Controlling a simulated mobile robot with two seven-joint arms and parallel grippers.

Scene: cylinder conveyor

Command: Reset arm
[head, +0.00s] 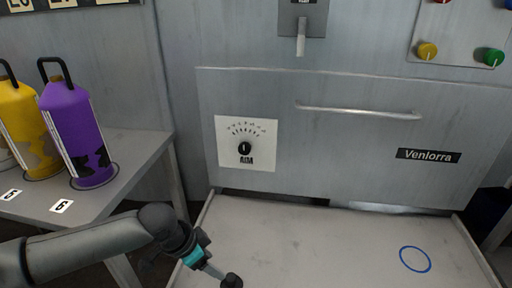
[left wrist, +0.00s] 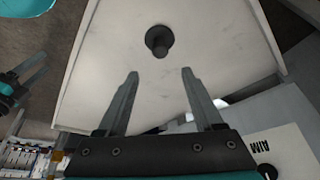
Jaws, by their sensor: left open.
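My left gripper (head: 212,270) is low over the left part of the pale tray (head: 330,240) in the head view. In the left wrist view the left gripper's two fingers (left wrist: 160,74) are spread apart with nothing between them. A dark round knob-like piece (left wrist: 160,40) stands on the pale surface beyond the fingertips, apart from them. A dark piece also shows at the bottom edge of the head view (head: 232,281). Part of another gripper of mine (left wrist: 25,85) shows at the left edge of the wrist view; its jaw state is unclear.
A yellow canister (head: 18,115) and a purple canister (head: 75,125) stand on the grey side table (head: 130,150) at left. A grey panel with a dial (head: 245,148), a handle (head: 358,111) and a "Veniorra" label (head: 428,156) rises behind the tray. A blue ring (head: 415,259) marks the tray's right side.

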